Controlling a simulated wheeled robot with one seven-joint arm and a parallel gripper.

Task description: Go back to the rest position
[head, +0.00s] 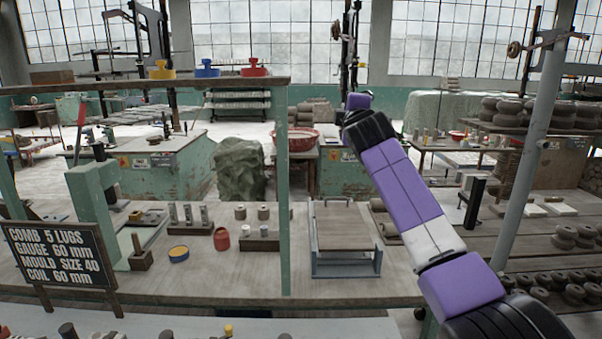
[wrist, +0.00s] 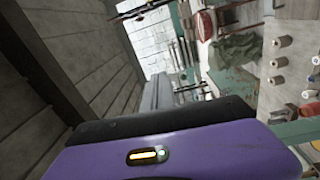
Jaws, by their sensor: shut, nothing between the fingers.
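My purple, white and black arm rises from the lower right of the head view and leans up to the left over the bench. Its far end is a short purple piece near the picture's middle. The wrist view is filled low down by a purple and black part of my own arm with a small lit strip. I see nothing held.
A green post (head: 283,190) holds a shelf (head: 140,86). A grey pole (head: 525,150) stands right of my arm.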

